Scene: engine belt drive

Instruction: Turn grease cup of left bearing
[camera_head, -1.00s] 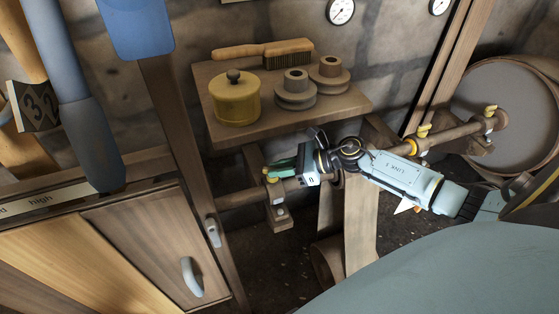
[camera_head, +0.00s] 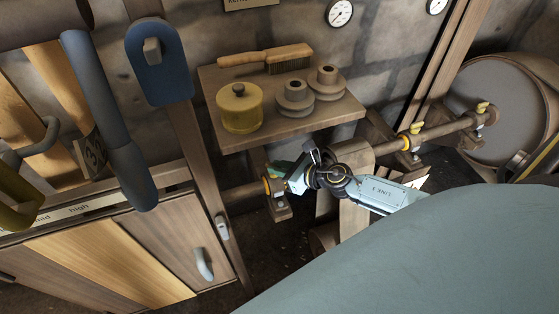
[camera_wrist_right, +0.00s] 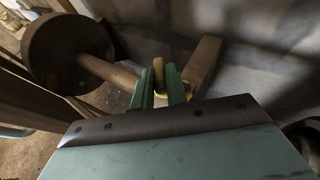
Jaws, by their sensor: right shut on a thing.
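The left bearing (camera_head: 281,210) carries the line shaft (camera_head: 240,192) below the wall shelf. Its small yellow grease cup (camera_wrist_right: 172,78) shows in the right wrist view between the green fingers of my right gripper (camera_wrist_right: 164,84). The fingers are shut on the cup, which they partly hide. In the head view my right gripper (camera_head: 277,170) reaches in from the right at the left bearing, and a bit of yellow shows beside it. My left gripper is in neither current view.
The shelf (camera_head: 330,117) just above my gripper holds a brush (camera_head: 265,56), a yellow pot (camera_head: 240,108) and grey spools (camera_head: 294,97). Other yellow cups (camera_head: 416,128) stand along the shaft to the right. A belt (camera_head: 354,215) hangs close to my arm. A cabinet (camera_head: 130,255) stands at left.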

